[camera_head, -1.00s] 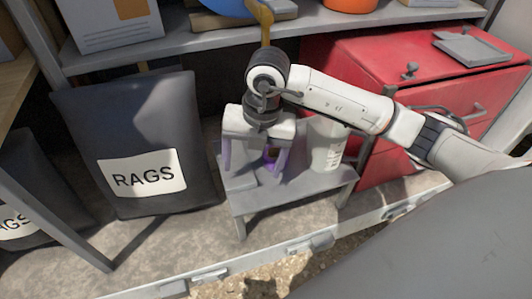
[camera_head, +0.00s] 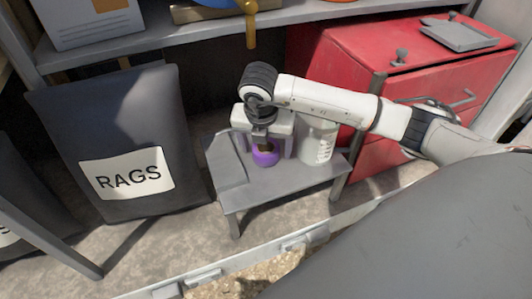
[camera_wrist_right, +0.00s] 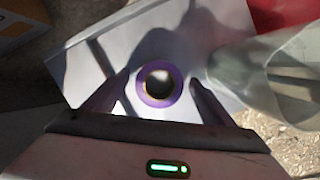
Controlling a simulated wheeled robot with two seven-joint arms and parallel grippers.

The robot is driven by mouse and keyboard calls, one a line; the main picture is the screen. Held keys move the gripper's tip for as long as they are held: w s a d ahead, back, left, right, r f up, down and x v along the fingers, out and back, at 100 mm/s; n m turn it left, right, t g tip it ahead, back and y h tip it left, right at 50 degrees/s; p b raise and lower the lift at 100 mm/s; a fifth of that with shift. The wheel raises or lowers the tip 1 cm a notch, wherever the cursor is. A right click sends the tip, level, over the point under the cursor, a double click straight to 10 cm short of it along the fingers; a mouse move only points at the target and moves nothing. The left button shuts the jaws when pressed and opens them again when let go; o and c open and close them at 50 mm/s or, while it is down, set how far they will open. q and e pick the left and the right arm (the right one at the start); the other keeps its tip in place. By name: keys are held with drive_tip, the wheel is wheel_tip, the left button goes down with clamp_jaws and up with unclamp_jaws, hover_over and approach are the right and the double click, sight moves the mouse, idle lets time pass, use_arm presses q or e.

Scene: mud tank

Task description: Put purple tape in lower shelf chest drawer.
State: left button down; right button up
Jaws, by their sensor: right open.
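The purple tape (camera_head: 265,156) is a small ring lying on a low grey stand (camera_head: 285,185). In the right wrist view the tape (camera_wrist_right: 159,83) lies between the two fingers, with a gap on each side. My right gripper (camera_head: 265,150) is open, pointing down over the tape. It also shows in the right wrist view (camera_wrist_right: 158,92). A red chest (camera_head: 365,75) with drawers stands at the right on the lower shelf; its visible drawer fronts look shut. My left gripper is not in view.
A white beaker-like container (camera_head: 318,140) stands on the stand close to the right of my gripper. A dark bag marked RAGS (camera_head: 125,125) is to the left. An upper shelf (camera_head: 180,48) runs behind. A grey tray (camera_head: 458,35) lies on the chest.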

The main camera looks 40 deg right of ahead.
drive_tip(key=shift+f, duration=0.2)
drive_tip(key=c, duration=1.3)
drive_tip(key=shift+o, duration=0.2)
drive_tip(key=shift+r, duration=0.1)
